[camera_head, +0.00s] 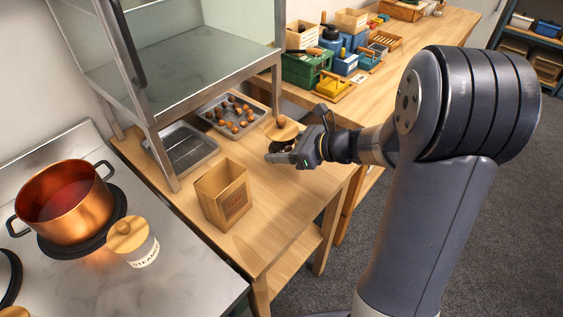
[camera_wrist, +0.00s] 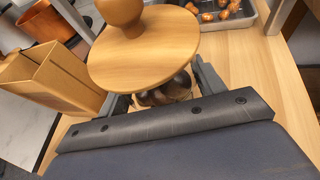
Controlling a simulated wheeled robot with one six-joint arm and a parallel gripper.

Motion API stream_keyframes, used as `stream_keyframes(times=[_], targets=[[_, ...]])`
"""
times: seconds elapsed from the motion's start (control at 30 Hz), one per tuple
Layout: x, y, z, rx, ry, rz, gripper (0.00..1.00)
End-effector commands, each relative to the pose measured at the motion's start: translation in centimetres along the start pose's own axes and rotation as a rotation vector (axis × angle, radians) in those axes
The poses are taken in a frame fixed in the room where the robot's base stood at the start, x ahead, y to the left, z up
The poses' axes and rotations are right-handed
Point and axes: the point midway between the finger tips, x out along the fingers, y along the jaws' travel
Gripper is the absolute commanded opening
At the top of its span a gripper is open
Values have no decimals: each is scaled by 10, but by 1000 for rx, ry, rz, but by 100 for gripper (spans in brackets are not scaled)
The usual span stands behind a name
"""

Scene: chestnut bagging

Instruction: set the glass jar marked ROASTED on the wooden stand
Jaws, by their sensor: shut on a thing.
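My gripper (camera_head: 291,154) is shut on a glass jar with a round wooden knobbed lid (camera_head: 283,129). The jar is over the right part of the wooden table. In the wrist view the lid (camera_wrist: 143,50) hides most of the jar, and dark chestnuts (camera_wrist: 167,92) show through the glass between the fingers. I cannot read its label, or tell whether its base touches the table. Another lidded jar (camera_head: 133,243), with lettering like STEAMED, stands on the metal stove top. I cannot make out the wooden stand in either view.
An open brown box (camera_head: 223,194) stands left of my gripper. Behind are a tray of chestnuts (camera_head: 262,115) and an empty rack tray (camera_head: 182,148), beneath a glass-sided cabinet (camera_head: 190,80). A copper pot (camera_head: 66,213) sits on the stove.

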Motion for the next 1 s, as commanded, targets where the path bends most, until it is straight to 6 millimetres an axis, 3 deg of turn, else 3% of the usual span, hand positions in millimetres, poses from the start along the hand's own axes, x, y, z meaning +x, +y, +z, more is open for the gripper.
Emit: stream_keyframes(times=[0.3, 0.77, 0.8, 1.0], targets=[[14, 0, -34, 0, -1, -1, 30], [18, 0, -42, -2, -2, -3, 30], [17, 0, -41, -2, -1, -2, 68], [17, 0, -41, -1, 0, -2, 84]])
